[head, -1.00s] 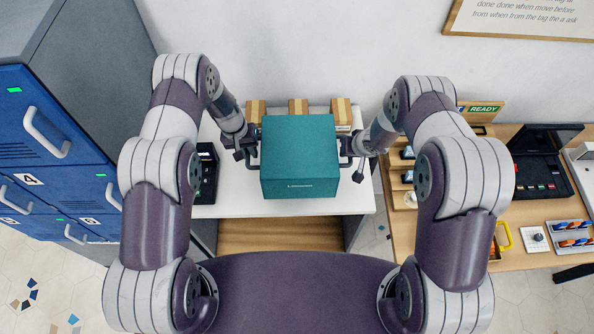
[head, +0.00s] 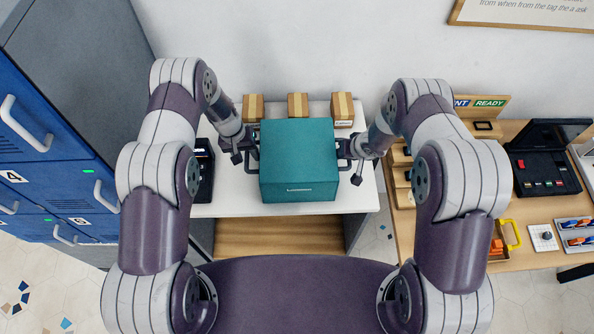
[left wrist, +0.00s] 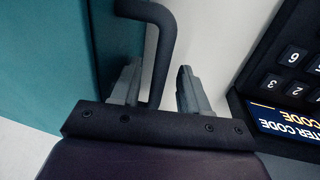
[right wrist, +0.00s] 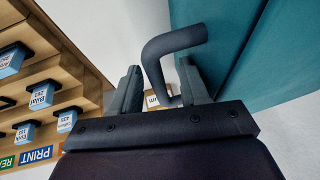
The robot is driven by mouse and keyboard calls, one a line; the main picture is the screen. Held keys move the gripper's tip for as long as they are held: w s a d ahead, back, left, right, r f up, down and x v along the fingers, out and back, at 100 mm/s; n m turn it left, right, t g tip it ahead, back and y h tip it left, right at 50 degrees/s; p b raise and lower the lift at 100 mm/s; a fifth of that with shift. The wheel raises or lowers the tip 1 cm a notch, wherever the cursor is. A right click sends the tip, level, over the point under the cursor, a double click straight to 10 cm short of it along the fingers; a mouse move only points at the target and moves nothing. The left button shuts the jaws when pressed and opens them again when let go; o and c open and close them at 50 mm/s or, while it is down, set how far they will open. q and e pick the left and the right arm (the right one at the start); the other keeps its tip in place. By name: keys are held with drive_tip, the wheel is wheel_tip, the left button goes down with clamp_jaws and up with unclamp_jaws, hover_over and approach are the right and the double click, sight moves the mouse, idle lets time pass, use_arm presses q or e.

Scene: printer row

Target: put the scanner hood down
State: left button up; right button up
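The scanner hood (head: 298,160) is a teal box with a small label on its front and a dark bar handle on each side. It is over the white table (head: 225,207); whether its underside touches is hidden. My left gripper (head: 245,150) is at the left handle. In the left wrist view its fingers (left wrist: 158,88) stand apart, with the dark handle (left wrist: 163,45) between them and gaps showing. My right gripper (head: 354,160) is at the right handle. In the right wrist view its fingers (right wrist: 161,88) are also apart around the right handle (right wrist: 155,60), not closed on it.
Several small cardboard boxes (head: 298,106) stand behind the hood. A dark keypad device (head: 201,172) is close left of my left gripper, and shows in the left wrist view (left wrist: 295,80). Blue lockers (head: 45,150) are far left. A wooden desk (head: 505,215) with trays and devices is right.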

drive_tip(key=shift+s+r, duration=0.1)
drive_tip(key=shift+s+d+r, duration=0.1)
drive_tip(key=shift+r, duration=0.2)
use_arm(q)
wheel_tip(320, 180, up, 12)
drive_tip(key=a, duration=0.2)
drive_tip(key=shift+f, duration=0.15)
use_arm(e)
drive_tip(key=v, duration=1.1)
drive_tip(key=shift+s+r, duration=0.1)
